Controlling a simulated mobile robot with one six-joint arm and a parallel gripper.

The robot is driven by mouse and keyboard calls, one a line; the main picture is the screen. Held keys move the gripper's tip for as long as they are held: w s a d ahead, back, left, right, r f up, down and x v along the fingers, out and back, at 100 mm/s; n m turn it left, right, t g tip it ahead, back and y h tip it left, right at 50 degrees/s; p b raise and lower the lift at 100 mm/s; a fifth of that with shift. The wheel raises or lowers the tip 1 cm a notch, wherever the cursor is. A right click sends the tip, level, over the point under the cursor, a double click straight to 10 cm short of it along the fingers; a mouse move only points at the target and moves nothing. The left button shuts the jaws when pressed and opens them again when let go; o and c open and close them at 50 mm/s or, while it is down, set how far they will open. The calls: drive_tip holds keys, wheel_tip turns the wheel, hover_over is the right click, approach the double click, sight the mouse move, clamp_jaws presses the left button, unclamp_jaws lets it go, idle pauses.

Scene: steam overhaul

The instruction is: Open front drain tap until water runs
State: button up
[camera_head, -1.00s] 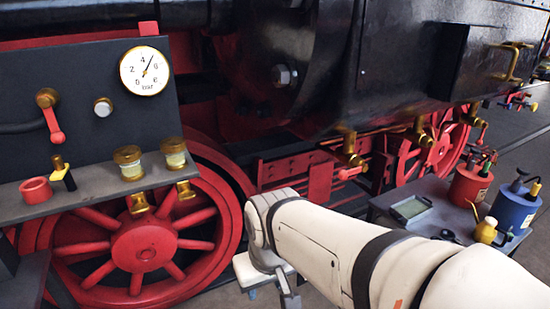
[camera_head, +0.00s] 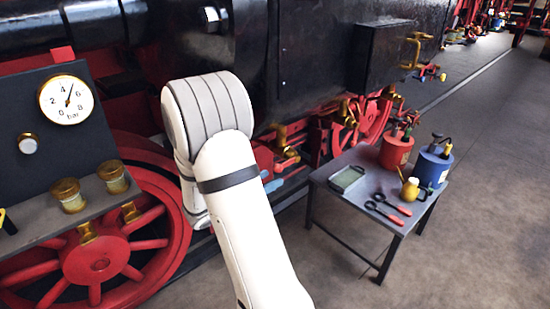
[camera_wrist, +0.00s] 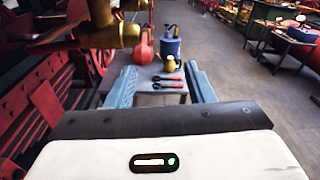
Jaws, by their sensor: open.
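Two brass drain taps sit low under the black cylinder: a nearer one (camera_head: 284,138) and a farther one (camera_head: 347,112) in the head view. A large brass tap (camera_wrist: 100,32) fills the upper left of the wrist view, close to the camera. I cannot tell for certain which of the two it is. My gripper (camera_wrist: 161,70) is open, with two blue-grey fingers and nothing between them. The tap is above and left of the left finger; contact is not clear. In the head view my arm hides most of the gripper. I see no water stream.
A small table (camera_head: 330,174) holds a red can (camera_head: 396,152), a blue can (camera_head: 433,168), a yellow oiler (camera_head: 410,189), a tray (camera_head: 347,178) and red-handled tools (camera_head: 393,205). A pressure gauge (camera_head: 66,100) is at left. Open floor lies at right.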

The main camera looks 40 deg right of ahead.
sight(282, 164)
drive_tip(key=shift+w+d+n+t+h, duration=0.2)
drive_tip(key=shift+w+n+t+h, duration=0.1)
drive_tip(key=shift+w+n+t, duration=0.5)
drive_tip(key=d, duration=0.2)
drive_tip(key=d+p, duration=0.1)
drive_tip(key=d, duration=0.2)
drive_tip(key=w+d+p, duration=0.1)
drive_tip(key=d, duration=0.1)
drive_tip(key=shift+d+f, duration=0.1)
drive_tip(key=shift+d, duration=0.15)
drive_tip(key=shift+c, duration=0.3)
